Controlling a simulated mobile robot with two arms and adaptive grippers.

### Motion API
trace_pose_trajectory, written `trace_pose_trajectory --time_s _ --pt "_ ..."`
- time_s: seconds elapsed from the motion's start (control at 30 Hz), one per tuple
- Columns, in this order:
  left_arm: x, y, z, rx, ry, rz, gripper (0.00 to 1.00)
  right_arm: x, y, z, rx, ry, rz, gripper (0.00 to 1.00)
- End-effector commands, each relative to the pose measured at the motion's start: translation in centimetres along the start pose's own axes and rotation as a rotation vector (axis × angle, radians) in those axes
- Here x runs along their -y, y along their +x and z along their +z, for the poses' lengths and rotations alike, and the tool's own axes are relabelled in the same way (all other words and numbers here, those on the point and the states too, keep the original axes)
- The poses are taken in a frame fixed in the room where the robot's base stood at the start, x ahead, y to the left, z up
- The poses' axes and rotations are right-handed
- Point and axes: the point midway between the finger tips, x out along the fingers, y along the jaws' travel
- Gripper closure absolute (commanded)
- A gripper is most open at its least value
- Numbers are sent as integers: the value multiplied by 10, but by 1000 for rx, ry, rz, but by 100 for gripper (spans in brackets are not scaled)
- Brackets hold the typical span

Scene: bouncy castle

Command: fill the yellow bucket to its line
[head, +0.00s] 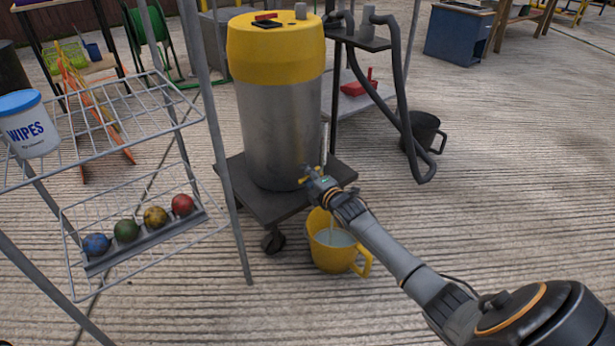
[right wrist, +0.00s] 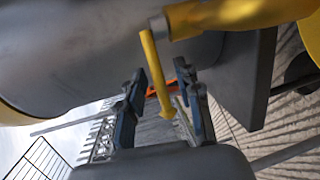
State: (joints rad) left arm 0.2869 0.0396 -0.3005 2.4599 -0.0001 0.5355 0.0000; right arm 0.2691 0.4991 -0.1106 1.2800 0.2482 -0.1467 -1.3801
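The yellow bucket (head: 338,260) stands upright on the ground below the front edge of the drum's cart, with its handle on the right. Pale liquid (head: 336,238) shows inside it; I cannot make out its line. A steel drum (head: 282,130) with a yellow top stands on the cart, with a small yellow tap low on its front. My right gripper (head: 312,177) is at this tap, above the bucket. In the right wrist view the tap's yellow lever (right wrist: 157,75) lies between the fingers of my right gripper (right wrist: 160,110), which are apart with gaps beside it. My left gripper is not in view.
The dark cart (head: 262,205) has casters. A wire rack (head: 130,265) at the left holds several coloured balls and a wipes tub (head: 28,125). A black bucket (head: 422,132) and hanging hoses (head: 402,110) are behind at right.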

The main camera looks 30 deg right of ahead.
Motion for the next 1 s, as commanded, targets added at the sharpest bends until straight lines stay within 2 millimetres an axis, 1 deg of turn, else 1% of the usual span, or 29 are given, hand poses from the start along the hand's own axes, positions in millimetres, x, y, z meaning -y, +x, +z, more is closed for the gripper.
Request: trace_pose_trajectory --time_s 0.13,0.27,0.37,0.6,0.73,0.9,1.0 --pt "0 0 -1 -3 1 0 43 1 -5 0 0 0 -2 66" --pt "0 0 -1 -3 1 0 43 2 -19 0 -1 -1 -3 66" --pt "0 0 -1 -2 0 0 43 2 -35 0 -1 -1 -3 66" --pt "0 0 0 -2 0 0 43 2 -80 -1 -2 -2 -2 66" --pt "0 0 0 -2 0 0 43 2 -100 -1 -1 -1 -2 66" --pt "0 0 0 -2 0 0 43 1 -115 -1 -1 0 -1 66" --pt "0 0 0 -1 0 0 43 0 -119 0 -1 0 0 66"
